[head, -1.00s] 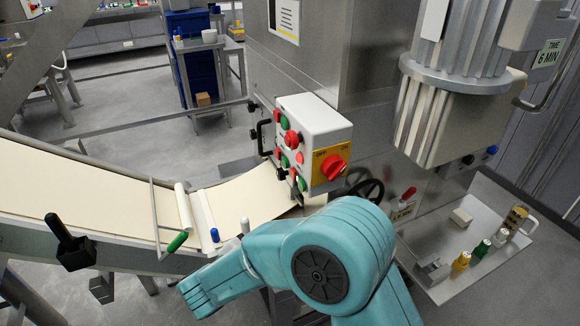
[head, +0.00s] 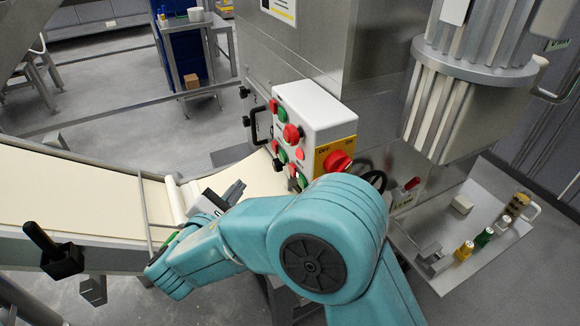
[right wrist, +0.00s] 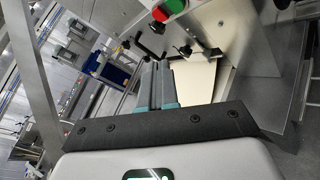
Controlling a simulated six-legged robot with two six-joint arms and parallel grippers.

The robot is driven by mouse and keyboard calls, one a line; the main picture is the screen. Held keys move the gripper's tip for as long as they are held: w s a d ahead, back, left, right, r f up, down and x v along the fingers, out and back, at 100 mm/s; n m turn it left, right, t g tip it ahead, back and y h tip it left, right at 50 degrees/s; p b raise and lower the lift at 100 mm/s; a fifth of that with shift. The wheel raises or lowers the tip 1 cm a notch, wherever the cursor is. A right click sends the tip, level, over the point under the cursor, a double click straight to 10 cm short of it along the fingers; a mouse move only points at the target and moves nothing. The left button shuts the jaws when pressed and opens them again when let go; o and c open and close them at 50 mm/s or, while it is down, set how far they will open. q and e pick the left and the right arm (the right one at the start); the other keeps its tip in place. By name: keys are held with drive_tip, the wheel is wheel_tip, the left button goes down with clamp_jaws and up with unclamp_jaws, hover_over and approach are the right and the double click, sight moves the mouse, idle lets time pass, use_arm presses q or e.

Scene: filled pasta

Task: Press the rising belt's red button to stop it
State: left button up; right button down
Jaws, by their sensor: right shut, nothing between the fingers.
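A white control box (head: 318,108) is mounted on the steel machine above the end of the cream belt (head: 70,203). Its left face carries several red and green buttons, among them a large red button (head: 291,134); I cannot tell which one belongs to the rising belt. A red rotary switch (head: 337,161) sits on a yellow plate on its front. My right gripper (head: 238,188) is shut and empty, over the belt, left of and below the buttons, apart from them. In the right wrist view its fingers (right wrist: 158,72) point toward a red button (right wrist: 160,13) and a green one (right wrist: 176,5). My left gripper is out of view.
A black handle (head: 258,122) projects left of the box. A black lever (head: 45,243) stands at the belt's near edge. A steel shelf (head: 470,240) at right holds small yellow and green bottles. A blue crate stack (head: 183,55) stands behind. My right arm hides part of the belt.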

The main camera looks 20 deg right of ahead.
sight(292, 169)
drive_tip(key=d, duration=0.8)
drive_tip(key=shift+w+d, duration=0.15)
drive_tip(key=shift+d, duration=0.25)
drive_tip(key=shift+d, duration=0.1)
idle(1.7)
drive_tip(key=shift+d+b, duration=0.35)
